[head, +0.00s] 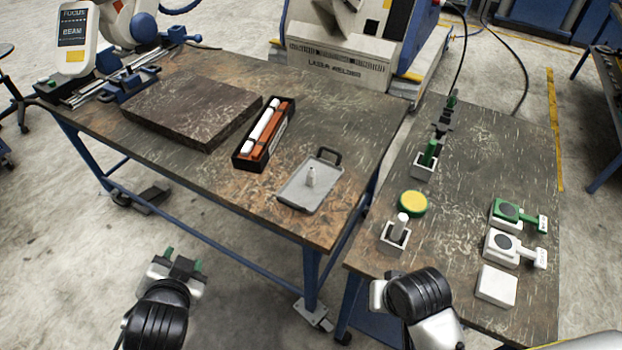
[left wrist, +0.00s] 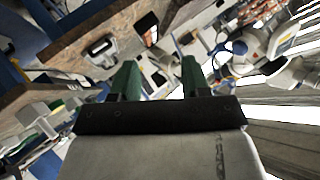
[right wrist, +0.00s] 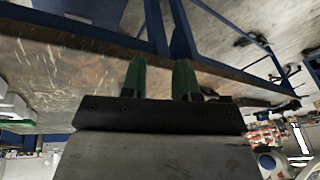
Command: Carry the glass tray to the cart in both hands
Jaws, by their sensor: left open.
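The grey tray (head: 327,177) lies near the front right corner of the brown workbench (head: 215,180). The tray also shows in the left wrist view (left wrist: 101,50). My left gripper (head: 184,264) is open and empty, off the bench's front edge and well left of the tray. My right gripper (right wrist: 160,78) has its green fingers apart with nothing between them. In the head view it is near the right table's left edge, its fingers mostly hidden. I cannot tell which table is the cart.
A black box (head: 264,134) with white and orange bars and a dark slab (head: 190,112) lie on the bench. The right table (head: 455,215) holds a yellow disc (head: 413,204), upright holders and several small blocks. A narrow gap separates the tables.

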